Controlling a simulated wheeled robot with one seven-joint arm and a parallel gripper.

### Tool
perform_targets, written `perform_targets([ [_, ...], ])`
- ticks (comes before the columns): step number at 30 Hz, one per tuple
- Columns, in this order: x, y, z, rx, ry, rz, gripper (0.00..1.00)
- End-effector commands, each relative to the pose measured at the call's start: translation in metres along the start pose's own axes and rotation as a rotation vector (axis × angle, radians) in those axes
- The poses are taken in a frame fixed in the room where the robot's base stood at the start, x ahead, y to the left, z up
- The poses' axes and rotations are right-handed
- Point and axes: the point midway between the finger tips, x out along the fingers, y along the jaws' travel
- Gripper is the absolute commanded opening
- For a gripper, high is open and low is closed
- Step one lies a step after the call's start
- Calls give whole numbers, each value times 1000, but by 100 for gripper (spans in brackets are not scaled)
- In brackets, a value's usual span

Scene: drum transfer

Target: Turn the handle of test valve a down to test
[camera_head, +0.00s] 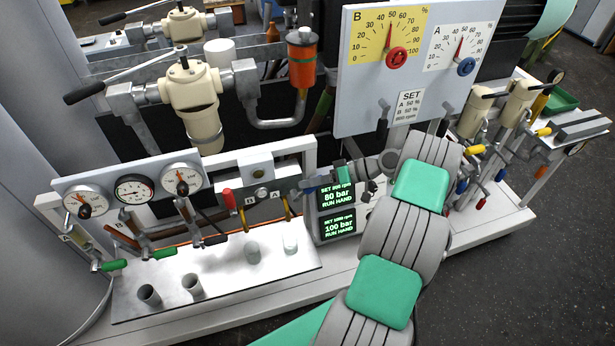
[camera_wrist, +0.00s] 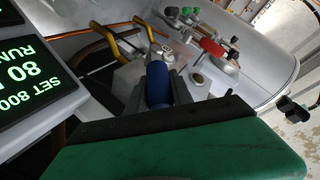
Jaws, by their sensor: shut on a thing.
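The blue handle (camera_wrist: 157,84) of test valve A sits between my gripper's two dark fingers in the wrist view. My gripper (camera_wrist: 160,92) is shut on it. The handle meets a grey metal valve body at its far end. In the head view my gripper (camera_head: 310,187) reaches in from the right, beside the A label (camera_head: 275,195), and mostly hides the handle. I cannot tell the handle's exact angle. The red handle (camera_head: 229,199) by the B label stands apart to the left, and it also shows in the wrist view (camera_wrist: 212,47).
The display (camera_head: 338,210) reads 80 bar and 100 bar, close below my gripper. Round gauges (camera_head: 182,180) and green handles (camera_head: 114,265) are at the left. A metal tray (camera_head: 215,285) with several short cups lies in front. A dial board (camera_head: 365,100) stands behind.

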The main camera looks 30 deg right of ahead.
Motion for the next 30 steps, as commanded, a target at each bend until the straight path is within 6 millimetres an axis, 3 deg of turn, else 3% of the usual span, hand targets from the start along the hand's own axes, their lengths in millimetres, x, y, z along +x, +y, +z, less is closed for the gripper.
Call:
perform_targets([
  [7, 1, 1, 1, -1, -5, 1, 0],
  [8, 2, 1, 1, -2, -5, 1, 28],
  [15, 2, 0, 0, -2, -4, 1, 48],
  [24, -1, -2, -2, -2, -2, 2, 49],
  [30, -16, -27, -25, -3, -2, 3, 49],
])
